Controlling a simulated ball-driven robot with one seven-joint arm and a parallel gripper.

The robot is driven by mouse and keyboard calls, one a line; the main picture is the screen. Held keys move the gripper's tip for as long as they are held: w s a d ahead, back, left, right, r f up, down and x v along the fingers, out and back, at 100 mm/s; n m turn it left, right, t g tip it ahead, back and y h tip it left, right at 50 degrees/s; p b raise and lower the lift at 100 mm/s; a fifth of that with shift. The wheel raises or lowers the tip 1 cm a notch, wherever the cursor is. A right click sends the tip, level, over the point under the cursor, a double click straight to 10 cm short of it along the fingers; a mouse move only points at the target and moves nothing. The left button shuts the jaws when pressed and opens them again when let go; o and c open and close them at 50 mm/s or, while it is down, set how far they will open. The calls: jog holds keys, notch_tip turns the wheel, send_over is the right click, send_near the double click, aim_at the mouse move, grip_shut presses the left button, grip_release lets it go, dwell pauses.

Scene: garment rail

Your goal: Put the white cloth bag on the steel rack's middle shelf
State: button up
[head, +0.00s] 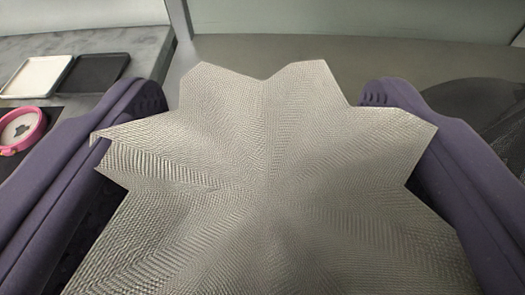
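The white cloth bag (262,205) fills the middle of the head view, pale grey-white with a fine weave. Its creases fan out from a centre point, and its top edge is jagged. My gripper (268,98) has two purple fingers, far apart, one on each side of the bag. The bag spans the whole gap, and its side corners lap over both fingers. The fingers appear closed against its sides, though the contact faces are hidden. The bag's underside is hidden. I cannot make out the steel rack or its middle shelf for sure.
At the upper left, a white tray (36,76) and a black tray (97,73) lie side by side on a grey surface (110,45). A pink-rimmed round object (22,129) is at the left edge. A dark mesh-like shape (480,115) is at the right.

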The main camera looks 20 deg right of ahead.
jog(key=o, duration=0.5)
jog(key=p+v, duration=0.1)
jog(key=v, duration=0.6)
jog(key=shift+s+a+r, duration=0.1)
jog(key=shift+s+r, duration=0.05)
jog(key=shift+s, duration=0.2)
